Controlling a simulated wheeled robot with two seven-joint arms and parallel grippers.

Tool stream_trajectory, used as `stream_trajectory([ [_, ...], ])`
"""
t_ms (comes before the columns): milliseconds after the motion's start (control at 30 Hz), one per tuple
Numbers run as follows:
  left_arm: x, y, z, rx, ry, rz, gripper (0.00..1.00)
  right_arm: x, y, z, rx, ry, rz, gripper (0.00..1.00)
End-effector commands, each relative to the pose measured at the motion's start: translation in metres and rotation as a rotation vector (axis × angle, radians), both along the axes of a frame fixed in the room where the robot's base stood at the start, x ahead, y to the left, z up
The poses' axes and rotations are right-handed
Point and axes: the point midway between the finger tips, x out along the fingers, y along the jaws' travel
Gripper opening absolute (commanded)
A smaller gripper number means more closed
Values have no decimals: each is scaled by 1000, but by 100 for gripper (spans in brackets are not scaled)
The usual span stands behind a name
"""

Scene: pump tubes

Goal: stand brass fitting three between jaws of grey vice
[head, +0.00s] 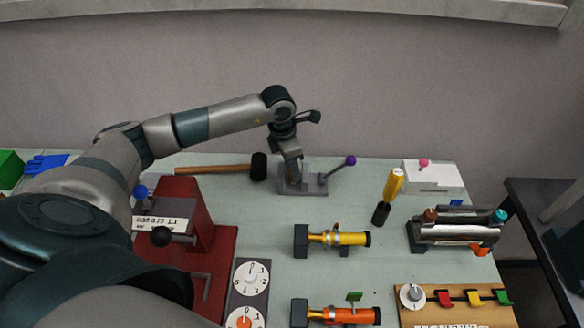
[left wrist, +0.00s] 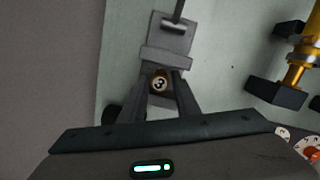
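The grey vice (head: 318,187) stands at the back of the bench, with a purple-knobbed handle out to its right. My left gripper (head: 290,158) reaches down over the vice's left part. In the left wrist view, brass fitting three (left wrist: 160,83), with a round number 3 face, sits between my left gripper's two fingers (left wrist: 162,88), which look closed on it. It is right by the vice's jaw block (left wrist: 168,60). I cannot tell whether its lower end rests in the vice, as the fingers hide it. My right gripper is in neither view.
A wooden-handled mallet (head: 215,170) lies left of the vice. A yellow-handled screwdriver (head: 394,184) and a white box (head: 433,179) are to the right. A red press (head: 190,215) stands in front left. Yellow (head: 350,239) and orange (head: 350,315) pump tubes lie nearer.

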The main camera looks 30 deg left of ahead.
Motion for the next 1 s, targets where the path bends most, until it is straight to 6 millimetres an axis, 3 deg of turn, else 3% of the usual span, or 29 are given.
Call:
stream_trajectory([
  [167, 0, 0, 5, 0, 0, 0, 29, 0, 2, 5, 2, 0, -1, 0],
  [267, -1, 1, 11, 0, -1, -1, 29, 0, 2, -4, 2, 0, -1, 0],
  [800, -11, 9, 98, 1, -4, -1, 29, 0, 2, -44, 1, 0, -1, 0],
  [1000, -14, 10, 117, 0, -1, 0, 29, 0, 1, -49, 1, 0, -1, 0],
])
